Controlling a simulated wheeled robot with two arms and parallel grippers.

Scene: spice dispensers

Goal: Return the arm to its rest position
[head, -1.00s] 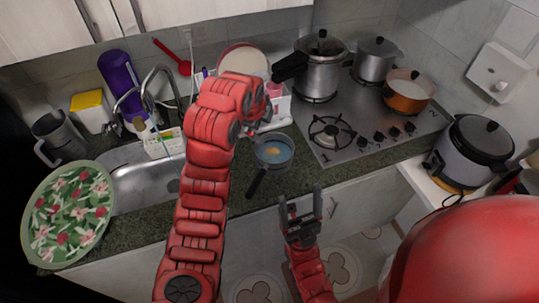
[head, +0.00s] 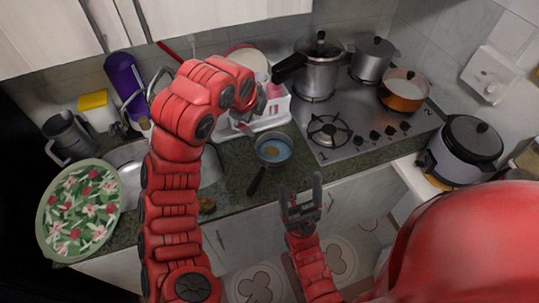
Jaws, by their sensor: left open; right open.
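My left arm, red and segmented, rises from the bottom left and bends right over the counter. My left gripper (head: 257,103) is at its far end, in front of the white rack; its grey body shows, but its fingers are mostly hidden behind the red wrist. I see nothing held in it. My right gripper (head: 301,190) is low in the middle, in front of the counter edge. Its two dark fingers point up and stand apart, with nothing between them.
A stove (head: 365,140) with pots is on the right, a rice cooker (head: 465,148) further right. A floral plate (head: 80,210) and sink (head: 128,165) are left.

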